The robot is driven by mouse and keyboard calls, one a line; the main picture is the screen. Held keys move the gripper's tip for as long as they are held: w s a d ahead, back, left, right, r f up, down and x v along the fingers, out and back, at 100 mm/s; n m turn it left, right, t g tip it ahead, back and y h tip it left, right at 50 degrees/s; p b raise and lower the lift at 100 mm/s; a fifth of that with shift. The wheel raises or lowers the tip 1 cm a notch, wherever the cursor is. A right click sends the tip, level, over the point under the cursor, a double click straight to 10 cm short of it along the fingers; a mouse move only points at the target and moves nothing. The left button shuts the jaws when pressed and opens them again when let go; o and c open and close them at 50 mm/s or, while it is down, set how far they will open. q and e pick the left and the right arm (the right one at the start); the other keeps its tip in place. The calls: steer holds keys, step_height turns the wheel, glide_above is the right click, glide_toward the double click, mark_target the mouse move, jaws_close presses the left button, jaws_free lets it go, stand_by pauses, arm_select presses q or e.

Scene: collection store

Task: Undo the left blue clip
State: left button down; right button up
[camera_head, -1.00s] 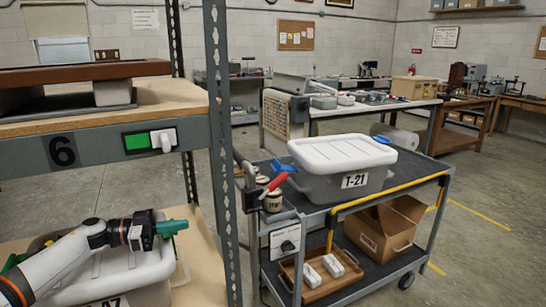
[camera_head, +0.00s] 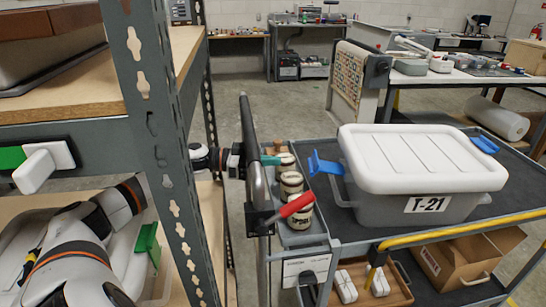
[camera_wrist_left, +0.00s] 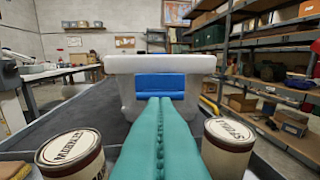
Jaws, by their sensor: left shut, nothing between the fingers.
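The grey tub T-21 (camera_head: 420,205) with its white lid (camera_head: 420,158) stands on the cart's top deck. Its left blue clip (camera_head: 325,165) juts outward from the tub's left side, and it also shows straight ahead in the left wrist view (camera_wrist_left: 160,86). The right blue clip (camera_head: 485,144) sticks out at the far side. My left gripper (camera_head: 275,159) reaches past the shelf post, its teal fingers shut and empty. It points at the left clip from the left, with a gap between. In the left wrist view the shut fingers (camera_wrist_left: 160,105) overlap the clip's lower edge. My right gripper is not in view.
Several labelled tins stand at the cart's left end; one tin (camera_wrist_left: 72,157) and another (camera_wrist_left: 229,145) flank my fingers. A red-gripped lever (camera_head: 297,205) and the cart's push handle (camera_head: 250,140) are close to my arm. The shelf post (camera_head: 160,130) stands before my arm.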

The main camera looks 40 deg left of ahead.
mark_target(296, 177)
arm_select(q)
steer(key=x, duration=0.6)
steer(key=shift+w+p, duration=0.15)
steer(key=shift+p, duration=0.15)
steer(key=shift+w+d+f, duration=0.1)
steer(key=shift+w+d, duration=0.15)
steer(key=shift+d, duration=0.15)
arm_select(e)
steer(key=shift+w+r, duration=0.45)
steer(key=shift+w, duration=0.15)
arm_select(q)
steer(key=shift+w+d+f+p, duration=0.1)
steer(key=shift+w+f+p, duration=0.05)
steer(key=shift+f+p, duration=0.4)
steer(key=shift+f, duration=0.25)
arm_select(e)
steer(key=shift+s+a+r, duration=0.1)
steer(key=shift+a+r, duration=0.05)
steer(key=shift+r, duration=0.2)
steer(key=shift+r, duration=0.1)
